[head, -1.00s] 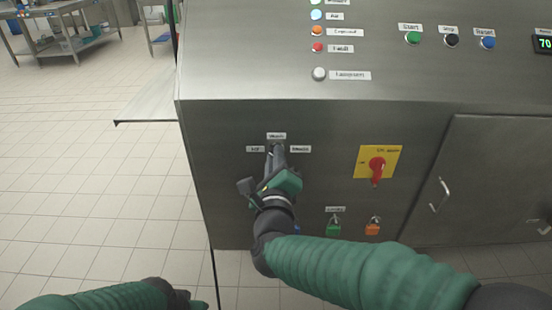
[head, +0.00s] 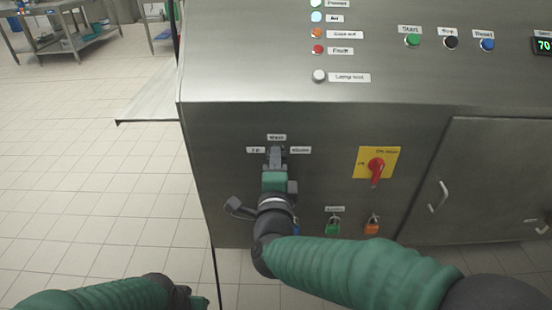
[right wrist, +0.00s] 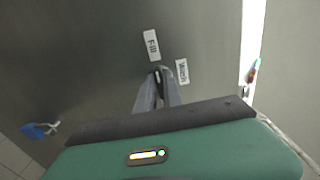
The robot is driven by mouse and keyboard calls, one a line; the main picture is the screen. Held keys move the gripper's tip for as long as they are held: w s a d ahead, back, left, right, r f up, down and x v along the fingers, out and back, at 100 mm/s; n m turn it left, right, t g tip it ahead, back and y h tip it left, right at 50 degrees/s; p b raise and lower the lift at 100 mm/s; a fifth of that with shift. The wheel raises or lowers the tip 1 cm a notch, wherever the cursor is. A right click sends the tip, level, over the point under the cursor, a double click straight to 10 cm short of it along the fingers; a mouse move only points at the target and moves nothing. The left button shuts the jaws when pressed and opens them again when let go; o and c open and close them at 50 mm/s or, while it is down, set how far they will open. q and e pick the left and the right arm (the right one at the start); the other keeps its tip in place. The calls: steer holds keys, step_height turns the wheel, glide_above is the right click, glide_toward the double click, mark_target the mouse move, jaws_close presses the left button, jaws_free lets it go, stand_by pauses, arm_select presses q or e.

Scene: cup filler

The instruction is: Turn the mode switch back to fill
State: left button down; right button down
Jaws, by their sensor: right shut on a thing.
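The mode switch (right wrist: 158,76) is a small dark knob on the front of the steel cabinet, mostly hidden between my fingers. Around it are the Fill label (head: 256,150) on the left, the Wash label (head: 277,137) above and a third label (head: 300,150) on the right. My right gripper (head: 276,156) is shut on the knob. In the right wrist view, its fingers (right wrist: 158,92) hold the knob just below the Fill label, with the Wash label to the right. Which way the knob points is hard to tell. My left gripper (head: 197,302) is low at the bottom edge, its jaws unclear.
A red rotary switch (head: 376,166) on a yellow plate is to the right. A green padlock (head: 333,229) and an orange padlock (head: 372,229) hang below. Lamps and buttons line the sloped panel above. Open tiled floor (head: 90,190) lies left.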

steer(key=shift+s+a+f, duration=0.1)
steer(key=shift+a+f, duration=0.1)
steer(key=shift+f, duration=0.1)
steer(key=c, duration=1.7)
jaws_free()
steer(key=shift+c, duration=0.2)
steer(key=shift+o, duration=1.2)
arm_select(q)
steer(key=shift+a, duration=0.15)
arm_select(e)
steer(key=shift+r, duration=0.15)
